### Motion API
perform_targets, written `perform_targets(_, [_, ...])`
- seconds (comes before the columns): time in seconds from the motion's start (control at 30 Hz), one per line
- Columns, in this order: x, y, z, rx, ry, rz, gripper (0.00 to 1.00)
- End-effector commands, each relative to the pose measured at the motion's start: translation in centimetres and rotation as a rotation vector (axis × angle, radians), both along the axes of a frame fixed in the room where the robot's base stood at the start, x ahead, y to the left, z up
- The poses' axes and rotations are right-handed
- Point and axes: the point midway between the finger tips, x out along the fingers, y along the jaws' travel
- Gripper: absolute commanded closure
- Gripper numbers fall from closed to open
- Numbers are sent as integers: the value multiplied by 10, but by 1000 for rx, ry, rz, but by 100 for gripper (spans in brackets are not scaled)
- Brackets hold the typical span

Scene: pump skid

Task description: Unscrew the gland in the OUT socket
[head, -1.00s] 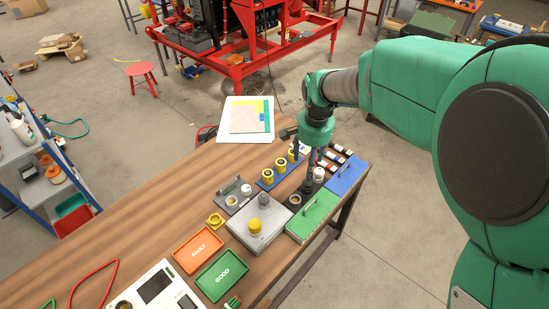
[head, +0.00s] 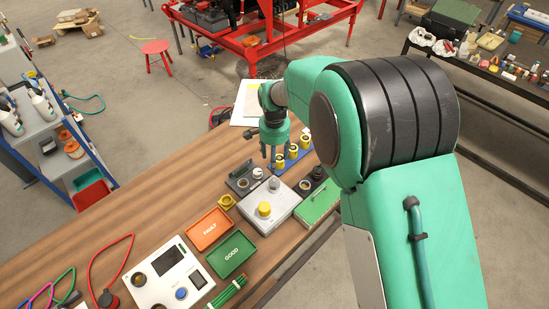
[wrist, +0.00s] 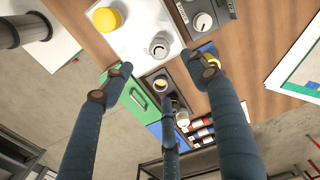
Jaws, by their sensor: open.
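A light grey box (head: 287,207) on the bench carries a yellow round gland (head: 264,209) and a grey gland (head: 274,183). In the wrist view the box (wrist: 135,40) shows at the top, with the yellow gland (wrist: 108,19) and the grey gland (wrist: 160,45). I cannot read an OUT label, so I cannot tell which gland sits in that socket. My gripper (head: 272,160) is open and empty, pointing down above the bench behind the grey gland. In the wrist view its spread fingers (wrist: 163,80) reach toward the grey gland without touching it.
A dark fixture (head: 243,178) with a white knob stands left of the box. A blue rack (head: 291,157) of yellow parts stands behind. A green lidded case (head: 320,203) is to the right. FAULT (head: 210,228) and GOOD (head: 231,255) trays lie in front.

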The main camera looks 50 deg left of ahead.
Motion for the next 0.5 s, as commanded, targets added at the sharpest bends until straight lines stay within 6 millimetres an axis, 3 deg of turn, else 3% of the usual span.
perform_targets(0.27, [0,-1,-13,-2,2,0,41])
perform_targets(0.5, [0,-1,-40,-2,2,0,41])
